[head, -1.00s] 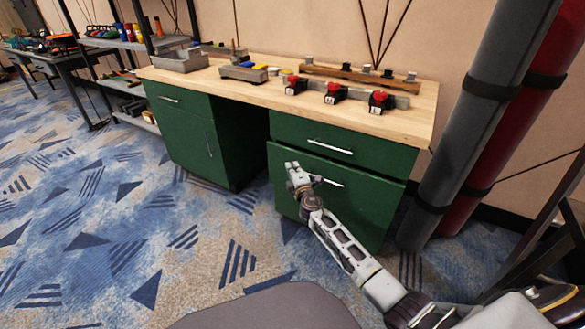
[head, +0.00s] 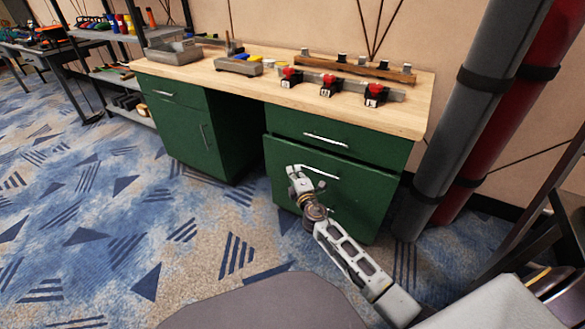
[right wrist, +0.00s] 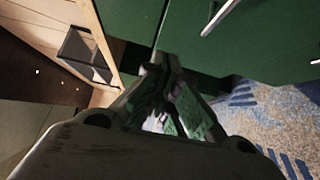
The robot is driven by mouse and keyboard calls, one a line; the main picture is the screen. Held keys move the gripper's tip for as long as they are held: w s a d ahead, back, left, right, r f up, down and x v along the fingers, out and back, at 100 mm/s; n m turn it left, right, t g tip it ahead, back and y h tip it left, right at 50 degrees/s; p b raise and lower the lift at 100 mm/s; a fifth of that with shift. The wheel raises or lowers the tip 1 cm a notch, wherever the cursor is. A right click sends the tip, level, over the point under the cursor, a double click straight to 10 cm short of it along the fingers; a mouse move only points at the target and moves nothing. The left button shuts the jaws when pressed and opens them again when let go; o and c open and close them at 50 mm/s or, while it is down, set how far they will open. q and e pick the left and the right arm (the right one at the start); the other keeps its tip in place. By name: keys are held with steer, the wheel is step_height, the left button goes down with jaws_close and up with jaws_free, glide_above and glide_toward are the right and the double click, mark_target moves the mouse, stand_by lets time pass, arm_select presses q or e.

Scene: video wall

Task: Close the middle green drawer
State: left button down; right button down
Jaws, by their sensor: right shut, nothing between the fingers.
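The middle green drawer (head: 362,183) is in the right pedestal of the desk, below the top drawer (head: 357,147). Its front stands slightly forward of the top drawer, so it looks a little open. Its bar handle (head: 336,172) is partly hidden behind my gripper. My right gripper (head: 292,172) is shut and empty, in front of the left part of the drawer front. In the right wrist view the shut fingertips (right wrist: 160,62) are close to the green front; contact cannot be told. My left gripper is not in view.
The wooden desktop (head: 225,82) carries red-topped devices (head: 328,86) and a grey tray (head: 173,52). Grey and red pipes (head: 480,95) stand close to the right of the pedestal. A left green cabinet (head: 180,137) is beyond the knee gap. Carpet at left is clear.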

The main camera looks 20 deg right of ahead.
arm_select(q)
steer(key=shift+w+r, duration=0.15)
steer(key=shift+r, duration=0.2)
arm_select(e)
steer(key=shift+s, duration=1.25)
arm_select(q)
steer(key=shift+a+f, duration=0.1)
arm_select(e)
steer(key=c, duration=2.2)
jaws_free()
